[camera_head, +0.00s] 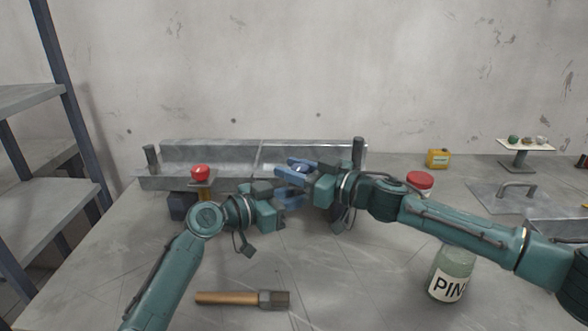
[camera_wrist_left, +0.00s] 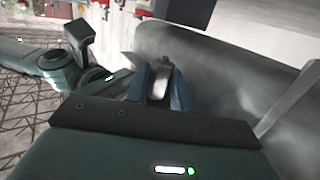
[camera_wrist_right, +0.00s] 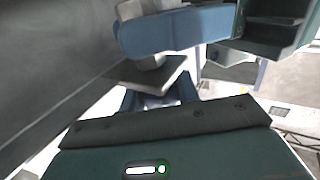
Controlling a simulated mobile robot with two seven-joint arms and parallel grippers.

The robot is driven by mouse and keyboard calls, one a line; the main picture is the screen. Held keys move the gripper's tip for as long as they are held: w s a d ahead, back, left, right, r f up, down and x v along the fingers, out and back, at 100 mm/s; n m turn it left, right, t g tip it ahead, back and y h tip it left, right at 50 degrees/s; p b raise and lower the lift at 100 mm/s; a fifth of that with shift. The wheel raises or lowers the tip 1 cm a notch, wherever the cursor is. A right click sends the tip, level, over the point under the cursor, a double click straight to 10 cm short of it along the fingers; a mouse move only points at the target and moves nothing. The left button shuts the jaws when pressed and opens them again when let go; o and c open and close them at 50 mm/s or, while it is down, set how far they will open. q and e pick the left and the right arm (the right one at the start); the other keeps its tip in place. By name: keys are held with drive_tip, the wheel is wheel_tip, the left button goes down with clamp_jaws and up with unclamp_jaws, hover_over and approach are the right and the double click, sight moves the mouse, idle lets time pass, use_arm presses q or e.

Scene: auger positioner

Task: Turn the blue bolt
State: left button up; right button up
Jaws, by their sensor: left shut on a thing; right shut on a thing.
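The grey metal auger positioner (camera_head: 205,160) is a long trough along the back of the table. My right gripper (camera_head: 293,170) is at its right part, its blue fingers shut around a small dark blue piece with a bright highlight, apparently the blue bolt (camera_head: 301,168). Much of it is hidden by the fingers. My left gripper (camera_head: 290,197) is just below and in front, close to the right one. In the left wrist view its blue fingers (camera_wrist_left: 161,88) are shut on a narrow grey metal piece (camera_wrist_left: 161,68).
A red button (camera_head: 201,172) stands at the trough's left front. A yellow can (camera_head: 437,158) stands at the back.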

drive_tip(key=m+t+h, duration=0.3)
drive_tip(key=t, duration=0.1)
drive_tip(key=shift+w+m+h, duration=0.1)
drive_tip(key=shift+m+h, duration=0.2)
drive_tip(key=shift+r+m+t+h, duration=0.1)
drive_tip(key=shift+m+t+h, duration=0.6)
drive_tip(key=shift+h, duration=0.2)
drive_tip(key=shift+w+d+m+t+h, duration=0.1)
drive_tip(key=shift+d+m+t+h, duration=0.05)
drive_tip(key=shift+m+t+h, duration=0.2)
drive_tip(key=shift+d, duration=0.1)
drive_tip(key=o, duration=1)
drive_tip(key=shift+w, duration=0.1)
drive_tip(key=shift+c, duration=0.2)
drive_tip(key=v, duration=1.2)
